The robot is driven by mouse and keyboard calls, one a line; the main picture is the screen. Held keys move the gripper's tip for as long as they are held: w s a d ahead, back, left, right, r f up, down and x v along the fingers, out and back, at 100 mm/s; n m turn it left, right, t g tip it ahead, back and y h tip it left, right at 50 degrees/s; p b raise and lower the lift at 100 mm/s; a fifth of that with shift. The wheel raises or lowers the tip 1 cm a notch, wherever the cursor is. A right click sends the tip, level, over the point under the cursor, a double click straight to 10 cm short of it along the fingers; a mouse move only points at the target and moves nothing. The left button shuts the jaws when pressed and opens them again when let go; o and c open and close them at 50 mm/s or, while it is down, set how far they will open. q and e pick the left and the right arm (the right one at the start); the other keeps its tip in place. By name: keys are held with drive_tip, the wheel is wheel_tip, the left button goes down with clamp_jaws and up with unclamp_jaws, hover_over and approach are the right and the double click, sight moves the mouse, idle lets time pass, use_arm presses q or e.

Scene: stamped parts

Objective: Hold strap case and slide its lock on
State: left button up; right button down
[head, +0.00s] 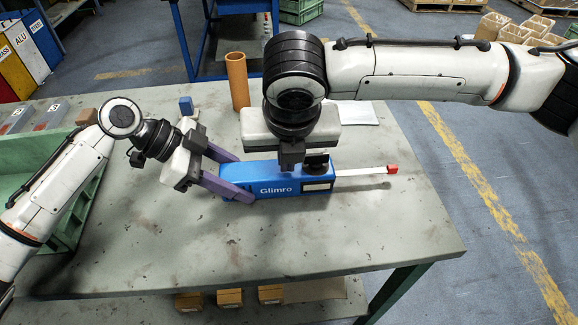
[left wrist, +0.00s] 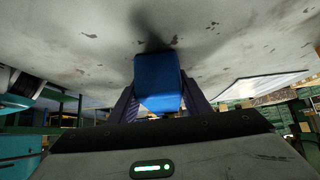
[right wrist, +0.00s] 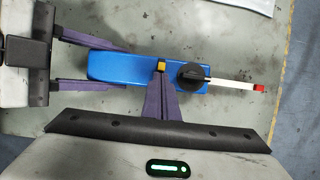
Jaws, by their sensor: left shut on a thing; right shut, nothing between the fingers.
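The blue strap case (head: 262,178), lettered "Glimro", lies on the table. A white strap (head: 358,172) with a red end (head: 392,169) runs out of its right side. My left gripper (head: 236,178) is shut on the case's left end, with purple fingers on both sides; the blue end also shows in the left wrist view (left wrist: 158,78). My right gripper (right wrist: 160,78) is shut and empty over the case. A small yellow piece (right wrist: 161,66), perhaps the lock, shows at its fingertips; contact is unclear. A black round knob (right wrist: 191,75) sits right of it.
A brown tube (head: 237,82) and a small blue block (head: 186,106) stand behind the case. A white sheet (head: 358,112) lies at the back right. A green crate (head: 30,150) is at the left. The table front (head: 270,245) is clear.

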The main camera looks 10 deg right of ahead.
use_arm(q)
drive_tip(key=shift+s, duration=0.15)
use_arm(e)
drive_tip(key=shift+w+d, duration=0.1)
drive_tip(key=shift+w, duration=0.15)
drive_tip(key=shift+s, duration=0.1)
drive_tip(key=s+r, duration=0.7)
drive_tip(key=r, duration=0.2)
drive_tip(key=shift+s+a+r, duration=0.15)
drive_tip(key=shift+s+a, duration=0.05)
drive_tip(key=shift+s, duration=0.2)
use_arm(q)
drive_tip(key=o, duration=1.4)
drive_tip(key=v, duration=1.2)
